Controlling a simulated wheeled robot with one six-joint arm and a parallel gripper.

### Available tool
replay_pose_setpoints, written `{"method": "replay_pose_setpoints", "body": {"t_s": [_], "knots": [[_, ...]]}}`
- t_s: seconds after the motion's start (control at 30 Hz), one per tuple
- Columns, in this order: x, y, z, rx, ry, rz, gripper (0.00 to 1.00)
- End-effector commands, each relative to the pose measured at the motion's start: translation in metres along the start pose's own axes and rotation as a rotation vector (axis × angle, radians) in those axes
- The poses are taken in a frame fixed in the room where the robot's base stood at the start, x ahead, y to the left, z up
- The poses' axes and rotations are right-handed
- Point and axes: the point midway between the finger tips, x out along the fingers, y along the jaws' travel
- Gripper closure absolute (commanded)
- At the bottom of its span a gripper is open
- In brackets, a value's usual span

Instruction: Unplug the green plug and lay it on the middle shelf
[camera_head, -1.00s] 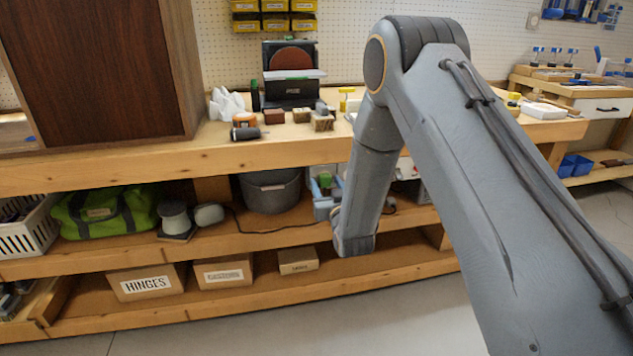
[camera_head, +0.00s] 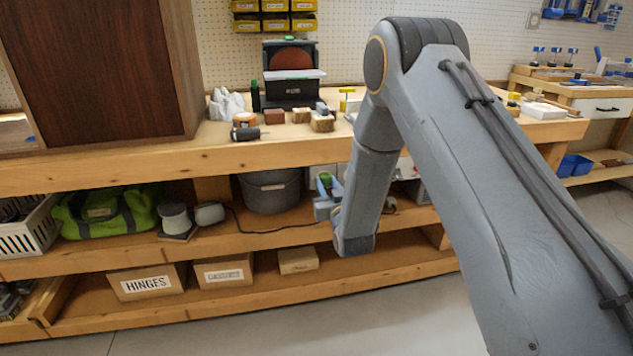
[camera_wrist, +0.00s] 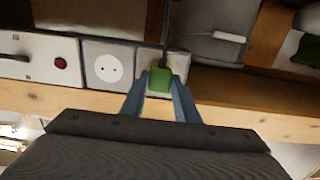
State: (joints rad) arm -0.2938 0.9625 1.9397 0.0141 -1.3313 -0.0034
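The green plug (camera_wrist: 159,80) sits in front of a white socket plate at the middle of the wrist view, with its black cable (camera_wrist: 170,25) running off to the top. In the head view the plug (camera_head: 326,181) is a small green patch under the bench top. My gripper (camera_wrist: 160,88) has a finger against each side of the plug and looks shut on it. I cannot tell whether the pins are still in the socket. The middle shelf (camera_head: 260,238) runs below the bench top. My arm hides part of it.
A grey bucket (camera_head: 272,192), a lamp-like device (camera_head: 177,221) and a green bag (camera_head: 105,212) stand on the middle shelf. An empty socket (camera_wrist: 109,68) is beside the plug's. Shelf front between device and bucket is clear except for the cable.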

Motion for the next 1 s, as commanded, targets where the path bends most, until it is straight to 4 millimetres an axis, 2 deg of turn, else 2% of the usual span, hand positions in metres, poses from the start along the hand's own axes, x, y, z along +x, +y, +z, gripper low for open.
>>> {"method": "replay_pose_setpoints", "body": {"t_s": [0.03, 0.1, 0.37, 1.0], "knots": [[0.0, 0.0, 0.0, 0.0, 0.0, 0.0, 0.91], [0.0, 0.0, 0.0, 0.0, 0.0, 0.0, 1.0], [-0.004, 0.0, -0.001, 0.0, 0.0, 0.0, 1.0], [-0.027, 0.0, -0.001, 0.0, 0.0, 0.0, 1.0]]}}
